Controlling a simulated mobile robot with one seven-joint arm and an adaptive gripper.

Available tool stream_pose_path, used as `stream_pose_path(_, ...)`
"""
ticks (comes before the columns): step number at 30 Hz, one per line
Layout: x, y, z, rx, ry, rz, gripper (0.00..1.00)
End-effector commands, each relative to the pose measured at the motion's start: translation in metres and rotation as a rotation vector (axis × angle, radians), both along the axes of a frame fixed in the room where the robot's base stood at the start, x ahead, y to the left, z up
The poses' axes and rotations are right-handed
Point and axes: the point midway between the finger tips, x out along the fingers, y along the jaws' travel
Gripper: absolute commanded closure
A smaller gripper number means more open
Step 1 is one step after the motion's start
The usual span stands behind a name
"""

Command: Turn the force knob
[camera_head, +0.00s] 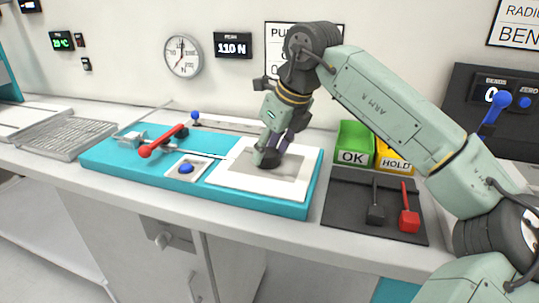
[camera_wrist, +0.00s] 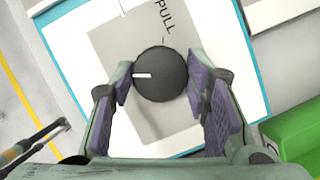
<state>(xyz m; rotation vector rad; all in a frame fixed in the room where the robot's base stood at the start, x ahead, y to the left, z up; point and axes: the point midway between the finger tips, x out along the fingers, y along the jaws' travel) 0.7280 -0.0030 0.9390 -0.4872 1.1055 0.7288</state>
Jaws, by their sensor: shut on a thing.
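The force knob (camera_wrist: 162,75) is a round black dial with a white mark that points left in the wrist view. A "PULL" label is printed above it in that view, with a short tick between. In the head view the knob (camera_head: 268,161) is partly hidden under my fingers, on the grey area of the white plate (camera_head: 228,179). My gripper (camera_head: 266,153) points down over it. In the wrist view the fingers of my gripper (camera_wrist: 160,78) stand on both sides of the knob and are shut on it.
The knob's plate is on a teal base (camera_head: 130,176) with a red lever (camera_head: 165,140) and blue button (camera_head: 186,169). A display (camera_head: 232,46) reads 110 N. Green (camera_head: 354,143) and yellow (camera_head: 396,157) bins and a dark tray (camera_head: 345,215) with two tools stand right.

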Motion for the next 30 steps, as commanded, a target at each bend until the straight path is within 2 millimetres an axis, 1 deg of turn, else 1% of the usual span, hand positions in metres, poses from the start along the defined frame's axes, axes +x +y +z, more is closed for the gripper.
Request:
stream_pose_path(1, -0.0005, -0.0009, -0.0025, -0.004, 0.002, -0.021, 0.85)
stream_pose_path(9, -0.0009, -0.0006, -0.0014, -0.003, 0.004, -0.089, 0.85)
stream_pose_path(23, -0.0011, -0.0004, -0.0009, -0.003, 0.005, -0.098, 0.85)
stream_pose_path(24, -0.0011, -0.0004, -0.0009, -0.003, 0.005, -0.098, 0.55)
stream_pose_path(30, -0.0008, 0.0, -0.0005, -0.001, 0.003, -0.097, 0.41)
